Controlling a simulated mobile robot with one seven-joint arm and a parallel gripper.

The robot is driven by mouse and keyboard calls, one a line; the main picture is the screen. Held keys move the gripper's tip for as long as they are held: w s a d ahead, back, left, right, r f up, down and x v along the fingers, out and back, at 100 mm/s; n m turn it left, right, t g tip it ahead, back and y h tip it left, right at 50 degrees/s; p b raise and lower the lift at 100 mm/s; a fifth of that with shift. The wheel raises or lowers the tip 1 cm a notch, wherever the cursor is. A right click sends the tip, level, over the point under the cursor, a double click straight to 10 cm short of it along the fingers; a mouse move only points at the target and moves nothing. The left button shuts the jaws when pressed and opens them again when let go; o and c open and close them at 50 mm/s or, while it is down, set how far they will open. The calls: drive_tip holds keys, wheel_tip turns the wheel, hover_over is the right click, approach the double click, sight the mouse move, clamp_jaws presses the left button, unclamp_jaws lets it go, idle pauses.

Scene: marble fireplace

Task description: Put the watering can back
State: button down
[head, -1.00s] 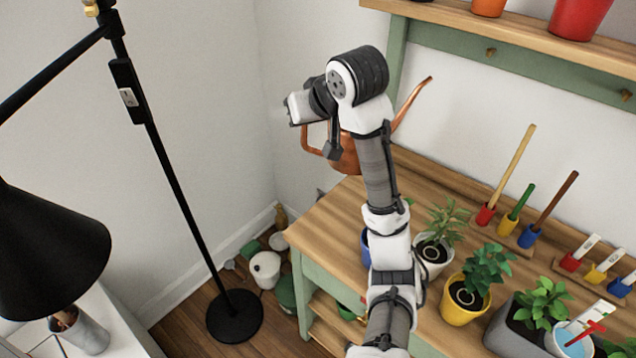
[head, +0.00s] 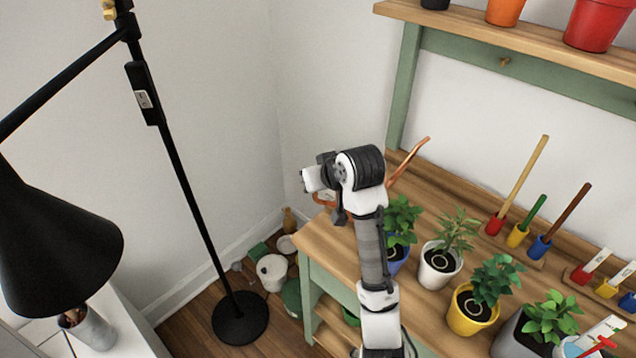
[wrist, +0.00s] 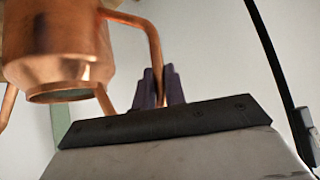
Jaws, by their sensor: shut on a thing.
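The copper watering can (head: 408,165) is at the back left corner of the potting bench (head: 340,246) in the head view. Its spout shows right of my arm and part of its handle left of it; my arm hides most of its body. In the wrist view the can (wrist: 58,45) fills the upper left. My gripper (wrist: 158,88) is shut on its curved handle. Whether the can's base touches the bench is hidden.
Potted plants, including a yellow pot (head: 470,310) and a white pot (head: 438,266), stand right of my arm. A shelf (head: 500,38) with pots is above. A black floor lamp (head: 180,170) stands left.

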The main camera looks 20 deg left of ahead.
drive_tip(key=shift+f, duration=0.7)
drive_tip(key=shift+f, duration=0.15)
drive_tip(key=c, duration=1.5)
unclamp_jaws()
drive_tip(key=shift+o, duration=0.2)
drive_tip(key=v, duration=1.2)
